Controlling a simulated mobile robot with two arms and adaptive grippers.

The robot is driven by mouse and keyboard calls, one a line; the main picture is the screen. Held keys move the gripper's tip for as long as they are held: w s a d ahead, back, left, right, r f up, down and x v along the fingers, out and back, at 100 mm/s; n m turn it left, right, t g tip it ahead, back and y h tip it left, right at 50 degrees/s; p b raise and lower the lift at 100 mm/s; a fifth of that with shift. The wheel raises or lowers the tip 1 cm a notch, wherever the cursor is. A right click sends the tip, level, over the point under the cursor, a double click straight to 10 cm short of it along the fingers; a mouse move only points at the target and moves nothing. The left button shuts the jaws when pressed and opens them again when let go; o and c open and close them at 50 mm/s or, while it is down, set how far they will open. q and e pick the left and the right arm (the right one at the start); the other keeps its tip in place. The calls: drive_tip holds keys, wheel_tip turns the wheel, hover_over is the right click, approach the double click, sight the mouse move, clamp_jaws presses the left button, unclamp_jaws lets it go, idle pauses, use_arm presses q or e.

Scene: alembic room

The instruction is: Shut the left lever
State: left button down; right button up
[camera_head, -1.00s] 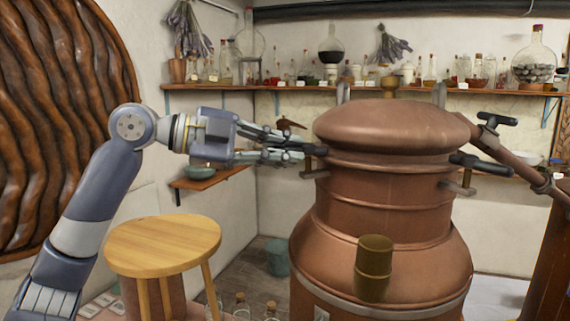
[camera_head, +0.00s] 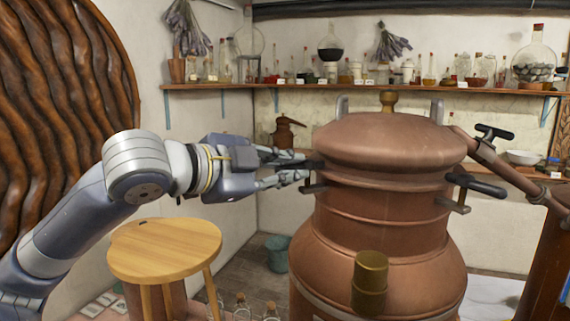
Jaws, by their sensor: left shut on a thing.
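The copper still (camera_head: 385,215) stands right of centre with its domed lid (camera_head: 390,138) on top. The left lever (camera_head: 315,165) is a short dark handle at the left of the lid's rim, mostly hidden by my fingers. A metal bracket (camera_head: 313,188) sticks out just below it. My left gripper (camera_head: 306,168) reaches in from the left, and its fingers are shut on the left lever. The right lever (camera_head: 478,186), a dark handle, points outward to the right over its own bracket (camera_head: 455,200). My right gripper is not in view.
A round wooden stool (camera_head: 165,250) stands below my left arm. A copper pipe with a dark valve handle (camera_head: 493,132) slopes down at the right. A shelf of bottles (camera_head: 360,87) runs along the back wall. A bucket (camera_head: 278,253) is on the floor behind.

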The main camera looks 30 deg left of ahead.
use_arm(q)
drive_tip(key=c, duration=1.6)
unclamp_jaws()
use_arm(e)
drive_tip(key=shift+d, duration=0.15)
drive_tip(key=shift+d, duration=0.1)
use_arm(q)
drive_tip(key=shift+s+a, duration=0.3)
drive_tip(key=shift+s, duration=0.25)
drive_tip(key=shift+d+v, duration=0.25)
drive_tip(key=shift+v, duration=1)
drive_tip(key=shift+s+a+r, duration=0.25)
drive_tip(key=shift+s, duration=0.25)
drive_tip(key=v, duration=0.7)
drive_tip(key=shift+s, duration=0.2)
